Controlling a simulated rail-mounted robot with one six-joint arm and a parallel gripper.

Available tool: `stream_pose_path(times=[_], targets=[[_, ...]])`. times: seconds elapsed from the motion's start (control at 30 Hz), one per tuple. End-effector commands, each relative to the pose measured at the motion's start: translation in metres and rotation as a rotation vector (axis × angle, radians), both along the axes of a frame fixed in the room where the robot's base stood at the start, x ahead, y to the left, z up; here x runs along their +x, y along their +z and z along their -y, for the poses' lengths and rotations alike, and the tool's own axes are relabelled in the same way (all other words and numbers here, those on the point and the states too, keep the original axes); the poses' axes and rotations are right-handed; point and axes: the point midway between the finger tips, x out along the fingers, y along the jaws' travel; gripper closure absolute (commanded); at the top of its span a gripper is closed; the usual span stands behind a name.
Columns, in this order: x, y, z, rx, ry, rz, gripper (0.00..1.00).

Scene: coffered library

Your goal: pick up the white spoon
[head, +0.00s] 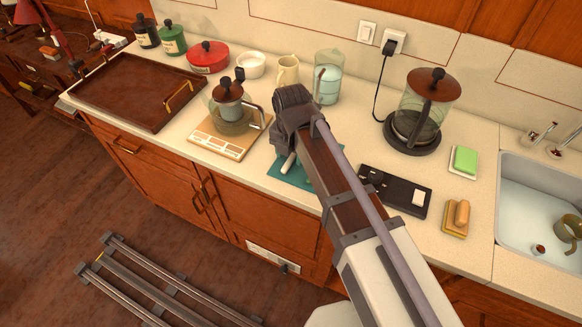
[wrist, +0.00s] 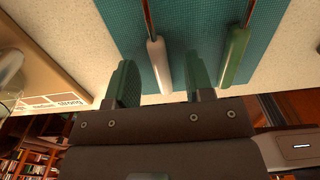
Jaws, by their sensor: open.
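A white handle (wrist: 158,62), seemingly the white spoon's, lies on a teal mat (wrist: 205,22) in the wrist view; its thin brown shaft runs off the top edge, so its head is out of view. My gripper (wrist: 161,72) is open, with one finger on each side of the white handle and a gap on both sides. A green-handled utensil (wrist: 235,55) lies on the mat just right of the right finger. In the head view the white handle (head: 288,163) shows on the teal mat (head: 290,180), partly hidden by my arm, which also hides my fingers.
A wooden scale (head: 222,150) with a glass pot (head: 232,122) stands left of the mat. A black tray (head: 396,190) lies right of it. A kettle (head: 425,105), sponges and a sink (head: 515,205) are further right. A brown tray (head: 135,92) is far left.

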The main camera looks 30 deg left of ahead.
Motion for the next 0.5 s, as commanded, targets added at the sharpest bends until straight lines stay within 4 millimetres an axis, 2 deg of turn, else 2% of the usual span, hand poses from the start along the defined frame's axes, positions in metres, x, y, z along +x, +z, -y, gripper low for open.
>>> stream_pose_path(times=[0.03,0.23,0.5], targets=[[-0.0001,-0.0110,0.0000,0.000,0.000,0.000,0.52],[-0.0001,-0.0062,0.0000,0.000,0.000,0.000,0.52],[-0.0001,-0.0061,0.0000,0.000,0.000,0.000,0.77]])
